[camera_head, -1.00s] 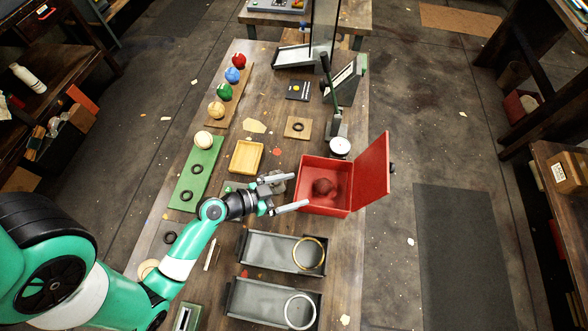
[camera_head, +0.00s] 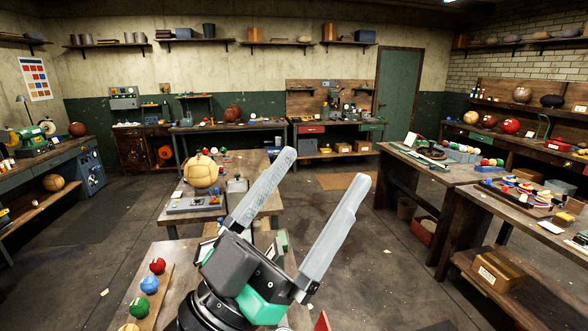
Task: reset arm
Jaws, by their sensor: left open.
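My left gripper (camera_head: 310,205) is raised close in front of the camera and points up and away. Its two long pale fingers are spread wide apart with nothing between them. The arm below it is cut off by the bottom edge. The near bench (camera_head: 165,252) shows only in part, with red (camera_head: 157,265), blue (camera_head: 149,284), green (camera_head: 139,307) and orange (camera_head: 129,328) balls in a row at its left. A small corner of the red box (camera_head: 322,322) shows at the bottom. My right gripper is not in view.
A tan leather ball (camera_head: 201,171) sits on a stand on the bench behind. Workbenches with tools and balls line the back wall, and a cluttered bench (camera_head: 433,172) stands at the right. Open floor (camera_head: 375,265) lies right of the gripper.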

